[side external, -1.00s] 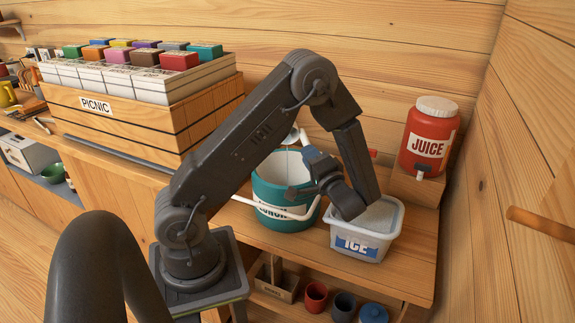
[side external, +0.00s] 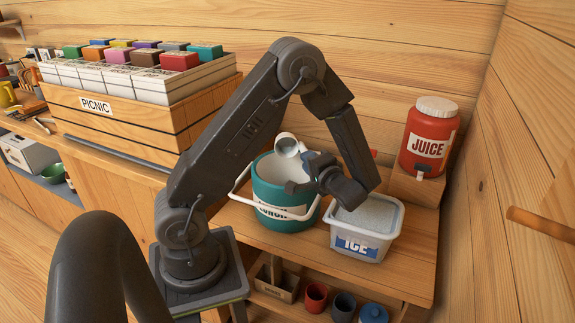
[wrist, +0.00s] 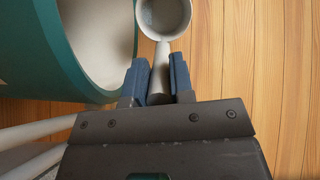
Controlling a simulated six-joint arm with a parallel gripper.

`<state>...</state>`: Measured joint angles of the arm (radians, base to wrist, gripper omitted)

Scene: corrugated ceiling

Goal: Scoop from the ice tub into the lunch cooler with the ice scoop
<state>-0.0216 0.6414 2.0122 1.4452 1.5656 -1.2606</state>
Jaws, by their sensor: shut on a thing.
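The ice scoop (side external: 287,145) is pale, with a round bowl. My gripper (side external: 312,168) is shut on its handle, and the wrist view shows the handle (wrist: 160,70) between the blue fingertips (wrist: 158,82). The scoop bowl (wrist: 165,15) looks grey inside; I cannot tell whether it holds ice. In the side view the bowl is raised near the back rim of the teal lunch cooler (side external: 268,187), with my gripper at the cooler's right. The cooler's open white inside (wrist: 95,35) is left of the scoop in the wrist view. The ice tub (side external: 362,243), filled with pale ice, stands right of the cooler.
A red juice jug (side external: 428,135) stands on a wooden block at the back right. A wooden picnic crate (side external: 140,120) is at the left. The cooler's white handle (side external: 270,208) hangs across its front. The plank wall is close behind. Mugs sit on the shelf below.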

